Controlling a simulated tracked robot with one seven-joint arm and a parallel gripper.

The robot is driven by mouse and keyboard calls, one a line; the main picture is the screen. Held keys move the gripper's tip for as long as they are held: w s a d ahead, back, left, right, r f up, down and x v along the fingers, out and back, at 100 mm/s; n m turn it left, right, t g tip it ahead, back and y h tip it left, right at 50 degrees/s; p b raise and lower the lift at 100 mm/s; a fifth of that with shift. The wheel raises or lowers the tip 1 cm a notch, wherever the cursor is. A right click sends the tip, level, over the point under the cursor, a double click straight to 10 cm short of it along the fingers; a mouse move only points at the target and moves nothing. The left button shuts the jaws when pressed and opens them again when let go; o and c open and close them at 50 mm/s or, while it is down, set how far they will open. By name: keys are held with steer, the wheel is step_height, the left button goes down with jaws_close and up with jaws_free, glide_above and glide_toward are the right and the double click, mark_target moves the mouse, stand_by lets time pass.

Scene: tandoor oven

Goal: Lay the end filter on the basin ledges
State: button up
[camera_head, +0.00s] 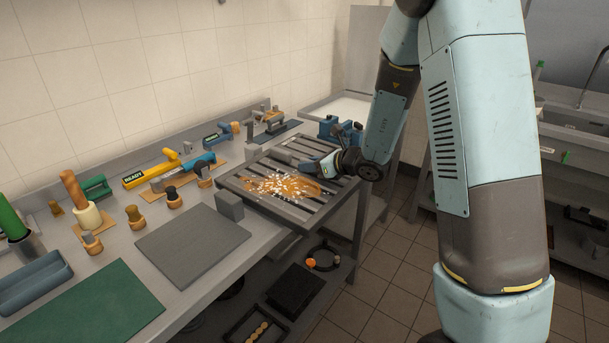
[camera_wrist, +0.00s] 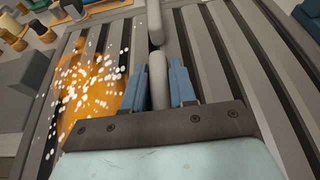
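A dark metal slatted filter panel (camera_head: 262,203) lies at the far right end of the bench, with an orange greasy patch and white specks on it. I cannot tell whether it is one filter or several side by side. My gripper (camera_head: 318,167) is low over its right part. In the wrist view, the blue fingers of my gripper (camera_wrist: 160,85) flank a rounded grey bar (camera_wrist: 158,72) lying along the slats, and little gap shows beside it. Whether they press on it is unclear. A second grey bar (camera_wrist: 155,22) lies in line beyond. I cannot make out the basin ledges.
A small grey block (camera_head: 230,206) stands at the panel's left edge. A grey mat (camera_head: 192,243) and a green mat (camera_head: 85,310) lie nearer. Tools and a yellow "READY" item (camera_head: 150,174) line the wall side. A black box (camera_head: 295,291) sits on the shelf below.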

jaws_close()
stand_by(0.9)
